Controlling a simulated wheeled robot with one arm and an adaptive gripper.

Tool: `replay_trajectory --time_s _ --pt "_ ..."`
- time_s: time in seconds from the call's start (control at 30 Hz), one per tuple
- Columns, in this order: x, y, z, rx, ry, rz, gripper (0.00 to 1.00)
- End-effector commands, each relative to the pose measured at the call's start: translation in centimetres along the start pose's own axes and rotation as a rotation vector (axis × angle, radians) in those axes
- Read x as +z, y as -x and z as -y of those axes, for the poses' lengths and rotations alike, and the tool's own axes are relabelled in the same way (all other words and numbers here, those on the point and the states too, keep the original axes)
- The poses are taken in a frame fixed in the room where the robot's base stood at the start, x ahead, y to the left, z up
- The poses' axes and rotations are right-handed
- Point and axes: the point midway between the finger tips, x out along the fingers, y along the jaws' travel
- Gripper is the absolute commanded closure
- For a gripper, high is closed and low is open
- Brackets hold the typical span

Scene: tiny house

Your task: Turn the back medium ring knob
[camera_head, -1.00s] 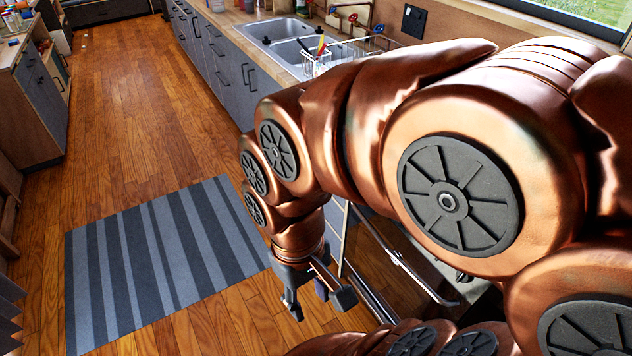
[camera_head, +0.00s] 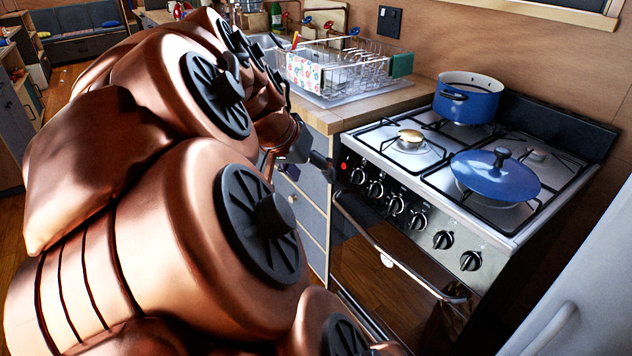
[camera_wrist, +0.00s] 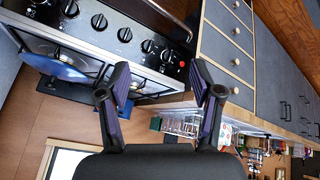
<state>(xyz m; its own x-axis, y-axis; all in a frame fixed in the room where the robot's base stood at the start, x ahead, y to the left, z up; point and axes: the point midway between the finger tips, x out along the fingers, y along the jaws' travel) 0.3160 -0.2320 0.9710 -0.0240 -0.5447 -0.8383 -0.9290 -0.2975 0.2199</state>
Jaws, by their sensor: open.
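A row of several black knobs (camera_head: 396,205) runs along the front panel of the stove (camera_head: 430,182). The same knobs (camera_wrist: 125,34) show at the upper left in the wrist view. I cannot read which one serves the back medium ring. My gripper (camera_head: 322,162) is beside the left end of the panel, near the red light (camera_head: 344,166), partly hidden by my arm. In the wrist view my gripper (camera_wrist: 160,76) is open and empty. Its fingers look apart from the knobs, with the leftmost knob (camera_head: 357,176) nearest.
The oven handle (camera_head: 395,258) juts out below the knobs. Drawers (camera_head: 300,205) and a dish rack (camera_head: 345,68) are left of the stove.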

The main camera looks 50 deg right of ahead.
Motion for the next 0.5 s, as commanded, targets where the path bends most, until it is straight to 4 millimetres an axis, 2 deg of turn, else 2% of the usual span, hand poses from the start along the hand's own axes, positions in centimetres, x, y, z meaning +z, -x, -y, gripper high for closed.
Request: replay_trajectory --time_s 0.03,0.27,0.5 --pt "-0.5 -2.3 0.2 0.032 -0.058 -0.037 0.35" --pt "-4.9 -6.9 0.8 0.148 -0.284 -0.216 0.35" --pt "-8.1 -13.0 2.5 0.246 -0.443 -0.388 0.35"
